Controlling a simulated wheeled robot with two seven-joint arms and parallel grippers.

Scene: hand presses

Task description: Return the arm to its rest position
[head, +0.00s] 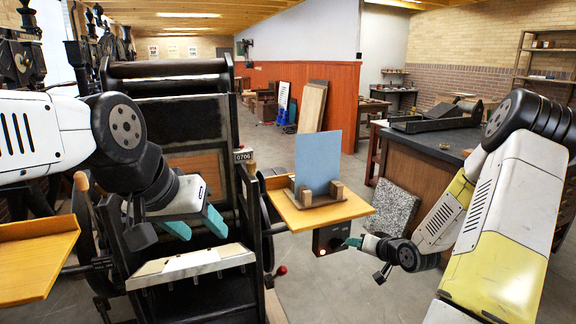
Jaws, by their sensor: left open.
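My left gripper (195,226) is open and empty, with teal fingertips. It hangs over the front of a black hand press (232,282), above a pale slanted plate (190,266). I cannot tell whether it touches the press. My right arm comes in from the right edge and reaches down and left. Its gripper (366,257) is small and partly dark, below and right of a wooden side shelf (352,208). I see nothing held in it, and its jaw gap is unclear.
A blue sheet (318,160) stands upright in a wooden holder on the side shelf. A red-knobbed lever (281,270) sticks out of the press. Another wooden shelf (30,262) is at the left. A dark-topped workbench (430,145) and a speckled slab (394,207) stand at the right.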

